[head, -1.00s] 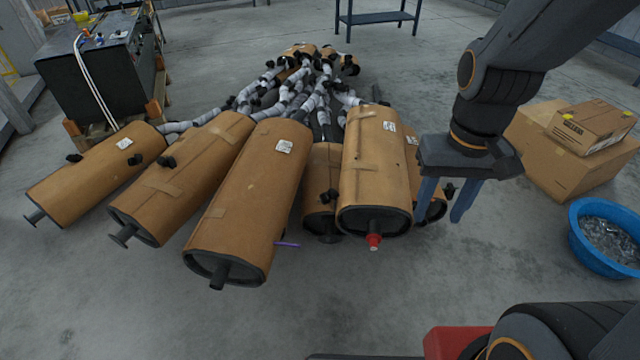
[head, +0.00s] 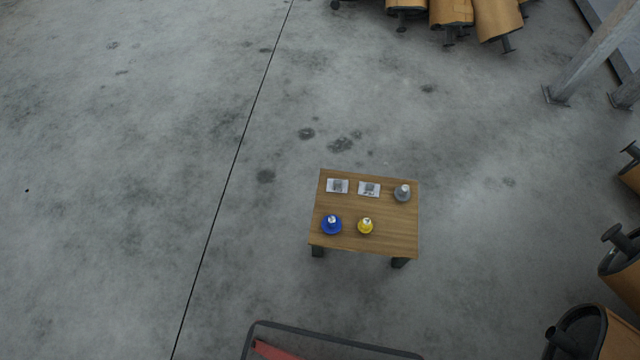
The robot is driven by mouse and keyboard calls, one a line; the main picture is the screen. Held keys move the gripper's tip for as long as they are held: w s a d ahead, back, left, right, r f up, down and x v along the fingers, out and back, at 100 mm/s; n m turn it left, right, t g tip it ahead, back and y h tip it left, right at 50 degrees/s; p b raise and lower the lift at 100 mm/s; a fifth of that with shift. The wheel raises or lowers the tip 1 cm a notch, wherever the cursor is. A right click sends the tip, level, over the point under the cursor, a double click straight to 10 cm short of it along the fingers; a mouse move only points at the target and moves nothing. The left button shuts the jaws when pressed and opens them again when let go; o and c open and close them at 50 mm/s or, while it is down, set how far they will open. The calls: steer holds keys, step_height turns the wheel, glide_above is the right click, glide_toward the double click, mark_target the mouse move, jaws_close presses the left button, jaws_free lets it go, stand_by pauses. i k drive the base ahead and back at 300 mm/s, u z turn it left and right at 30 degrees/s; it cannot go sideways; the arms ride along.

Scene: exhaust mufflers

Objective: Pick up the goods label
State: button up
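Two small white labels with grey prints lie flat, side by side, near the far edge of a small wooden table. One is the left label (head: 338,186) and the other is the right label (head: 369,189). The prints are too small to read, so I cannot tell which is the goods label. The wooden table (head: 387,242) stands on the floor at the lower middle right. My gripper is not in view now.
On the table are a blue cap-like piece (head: 331,225), a yellow one (head: 366,226) and a grey one (head: 403,193). Brown wrapped mufflers (head: 497,16) lie at the top and right edges. A slanted metal post (head: 590,62) stands upper right. The floor left of the table is clear.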

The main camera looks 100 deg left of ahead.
mark_target(333, 185)
steer(key=u, duration=3.75)
steer(key=k, duration=1.25)
steer(key=u, duration=0.9)
steer(key=i, duration=1.55)
steer(key=z, duration=1.25)
steer(key=i, duration=0.85)
steer(key=z, duration=0.9)
